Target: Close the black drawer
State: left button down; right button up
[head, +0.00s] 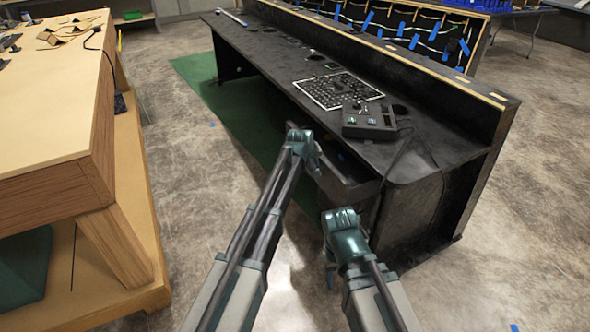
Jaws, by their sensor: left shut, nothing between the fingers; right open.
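The black drawer (352,187) sticks out from the front of the black console desk (275,62), near its right end, so it stands open. Its inside shows only in part behind my arms. My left gripper (316,163) is shut and empty, at the left side of the drawer by its front. I cannot tell whether it touches the drawer. My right gripper (330,272) is open and empty, pointing down in front of the drawer, lower in the picture and apart from it.
A small control box (369,122) and a black grid panel (336,90) are on the desk top. A wooden workbench (55,110) stands at the left. A green mat (255,118) lies along the desk.

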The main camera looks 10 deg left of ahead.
pick_arm(q)
jog(key=w+d, duration=0.5)
jog(key=d, duration=0.3)
jog(key=shift+w, duration=0.25)
jog(key=shift+s+a, duration=0.1)
jog(key=s+a+r+p, duration=0.5)
jog(key=s+r+p, duration=0.3)
dwell(0.5)
